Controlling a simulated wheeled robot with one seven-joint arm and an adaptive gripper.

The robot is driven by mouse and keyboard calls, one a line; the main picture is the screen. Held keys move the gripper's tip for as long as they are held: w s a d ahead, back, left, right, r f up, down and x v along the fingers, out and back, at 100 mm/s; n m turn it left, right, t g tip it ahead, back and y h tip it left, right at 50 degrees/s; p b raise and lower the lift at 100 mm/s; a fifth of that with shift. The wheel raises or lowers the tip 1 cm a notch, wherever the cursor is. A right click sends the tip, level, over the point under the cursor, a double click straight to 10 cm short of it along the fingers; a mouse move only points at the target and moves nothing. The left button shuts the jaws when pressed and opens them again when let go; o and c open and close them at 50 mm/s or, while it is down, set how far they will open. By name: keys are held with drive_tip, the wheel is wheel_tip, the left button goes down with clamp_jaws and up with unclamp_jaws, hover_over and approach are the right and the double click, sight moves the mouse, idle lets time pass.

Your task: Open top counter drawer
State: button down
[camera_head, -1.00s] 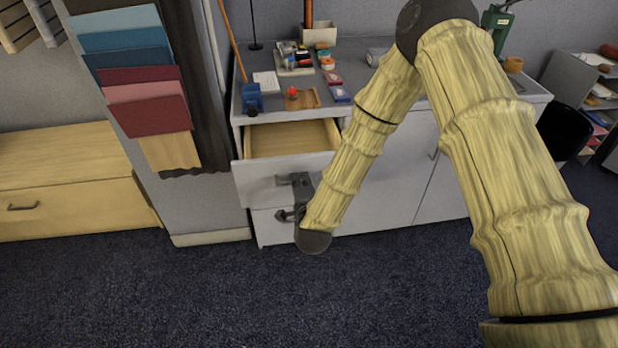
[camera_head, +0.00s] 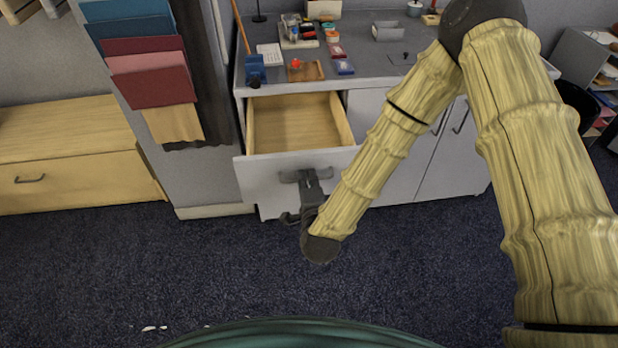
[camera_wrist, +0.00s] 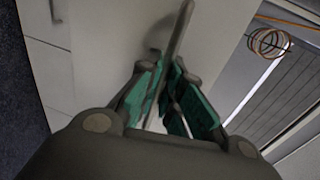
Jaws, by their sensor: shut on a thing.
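The top counter drawer (camera_head: 300,125) is pulled well out, and its bare wooden inside shows in the head view. Its white front (camera_head: 258,182) faces me. My gripper (camera_head: 308,178) is at the drawer front, shut on the dark drawer handle (camera_head: 325,174). In the wrist view, the green finger pads of my gripper (camera_wrist: 172,95) close around the grey handle bar (camera_wrist: 181,25), with the pale drawer front behind it. My gripper and wrist hide part of the drawer front and the area below it.
The grey counter top (camera_head: 375,65) holds a wooden tray (camera_head: 306,71), a blue item (camera_head: 255,70) and several small boxes. White cupboard doors (camera_head: 400,160) stand to the right. A wooden chest (camera_head: 75,150) stands at the left. The dark carpet (camera_head: 130,270) in front is mostly clear.

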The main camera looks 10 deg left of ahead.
drive_tip(key=c, duration=1.6)
unclamp_jaws()
drive_tip(key=v, duration=1.2)
drive_tip(key=s+d+f+n+g+p, duration=0.45)
drive_tip(key=d+f+n, duration=0.2)
drive_tip(key=f, duration=0.25)
drive_tip(key=s+d+f+n+g+h+p, duration=0.1)
drive_tip(key=s+d+f+n+g, duration=0.1)
drive_tip(key=s+d, duration=0.4)
drive_tip(key=s+d+f+n+g+h+p, duration=0.1)
drive_tip(key=s+d+f+n+g+p, duration=0.1)
drive_tip(key=s+d+g, duration=0.3)
drive_tip(key=s+d+f+n+g+h+p, duration=0.1)
drive_tip(key=s+d+f+n+g+h, duration=0.1)
drive_tip(key=s+d, duration=0.6)
drive_tip(key=shift+d+f+n+g, duration=0.8)
drive_tip(key=shift+d+n, duration=0.25)
drive_tip(key=shift+d, duration=0.15)
